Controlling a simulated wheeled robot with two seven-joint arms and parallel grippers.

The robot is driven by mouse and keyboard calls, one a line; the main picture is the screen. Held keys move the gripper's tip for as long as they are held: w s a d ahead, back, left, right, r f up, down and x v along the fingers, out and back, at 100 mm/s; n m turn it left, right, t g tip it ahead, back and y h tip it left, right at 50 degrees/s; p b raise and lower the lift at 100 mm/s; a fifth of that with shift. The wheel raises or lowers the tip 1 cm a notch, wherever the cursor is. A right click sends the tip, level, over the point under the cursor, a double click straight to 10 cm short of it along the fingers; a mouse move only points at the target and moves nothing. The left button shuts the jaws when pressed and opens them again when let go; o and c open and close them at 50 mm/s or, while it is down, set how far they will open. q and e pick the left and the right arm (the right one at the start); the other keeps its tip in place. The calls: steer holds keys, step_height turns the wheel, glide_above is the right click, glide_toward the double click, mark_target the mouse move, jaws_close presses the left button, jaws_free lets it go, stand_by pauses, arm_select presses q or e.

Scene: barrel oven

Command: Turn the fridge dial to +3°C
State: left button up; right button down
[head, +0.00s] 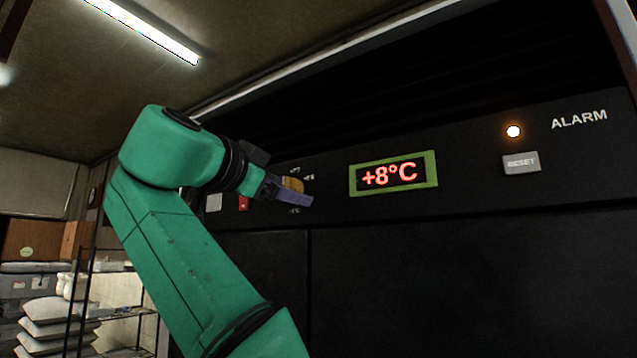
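The fridge dial (293,184) is a small brass-coloured knob on the black panel, with small temperature marks around it. The display (392,175) in a green frame reads +8°C in red. My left gripper (298,196) is at the dial, with a purple finger just below and in front of it. The finger and wrist hide part of the dial and some of its marks. Whether the fingers touch or grip the dial cannot be told. My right gripper is not in view.
An orange alarm light (513,131) glows at the right, above a grey RESET button (521,163). A red switch (243,203) and a pale switch (214,202) sit left of the dial. Stacked white sacks (50,325) and a metal rack (125,314) stand at the lower left.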

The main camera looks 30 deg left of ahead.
arm_select(q)
steer(key=shift+s+a+r, duration=0.15)
steer(key=shift+s+r, duration=0.15)
steer(key=shift+s, duration=0.05)
steer(key=shift+w+f, duration=0.1)
steer(key=shift+w, duration=0.15)
steer(key=c, duration=0.4)
steer(key=shift+w, duration=0.2)
steer(key=c, duration=0.5)
jaws_close()
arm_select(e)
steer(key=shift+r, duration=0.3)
arm_select(q)
steer(key=shift+f, duration=0.1)
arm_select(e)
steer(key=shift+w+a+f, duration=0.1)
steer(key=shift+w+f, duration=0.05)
